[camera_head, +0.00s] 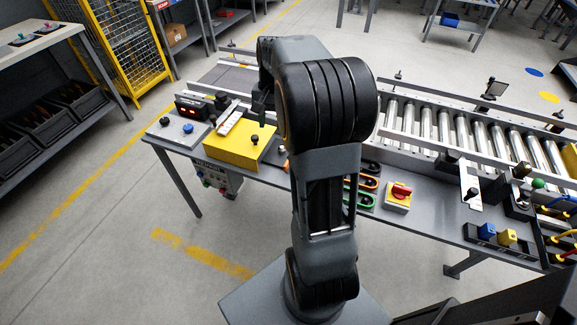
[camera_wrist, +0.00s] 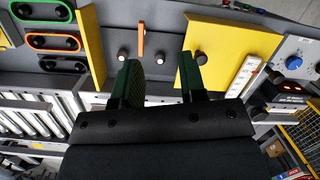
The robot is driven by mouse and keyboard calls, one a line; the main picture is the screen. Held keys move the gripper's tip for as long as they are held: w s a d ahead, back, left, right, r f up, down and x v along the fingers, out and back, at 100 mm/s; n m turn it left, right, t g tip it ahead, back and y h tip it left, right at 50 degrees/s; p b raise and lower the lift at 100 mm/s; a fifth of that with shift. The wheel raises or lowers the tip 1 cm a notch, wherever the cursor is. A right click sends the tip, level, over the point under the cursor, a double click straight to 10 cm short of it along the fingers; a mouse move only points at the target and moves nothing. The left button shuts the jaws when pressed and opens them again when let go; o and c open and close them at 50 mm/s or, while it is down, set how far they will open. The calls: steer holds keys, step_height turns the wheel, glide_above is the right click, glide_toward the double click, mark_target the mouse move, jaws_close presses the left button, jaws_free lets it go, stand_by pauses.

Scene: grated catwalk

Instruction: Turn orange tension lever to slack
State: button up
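The lever lies beyond the fingertips, nearer the left finger, and I see no contact. In the head view my gripper is mostly hidden by my arm, above the yellow box (camera_head: 238,150). Any slack marking is too small to read.
Beside the lever are a yellow plate (camera_wrist: 92,45) and the yellow box with a black knob (camera_wrist: 201,57). Green and orange oval-slotted fittings (camera_head: 368,182), a red rotary switch (camera_head: 401,191), a roller conveyor (camera_head: 470,130) and a red-digit display (camera_head: 193,107) share the bench.

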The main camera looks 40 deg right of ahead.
steer(key=w+d+f+m+g+y+b, duration=0.1)
steer(key=d+f+m+y+b, duration=0.15)
steer(key=d+f, duration=0.55)
steer(key=shift+m, duration=0.45)
steer(key=x, duration=0.8)
steer(key=d+b+x, duration=0.1)
steer(key=x, duration=0.3)
steer(key=shift+f, duration=0.15)
steer(key=shift+c, duration=0.4)
steer(key=shift+h, duration=0.25)
jaws_close()
steer(key=shift+d, duration=0.15)
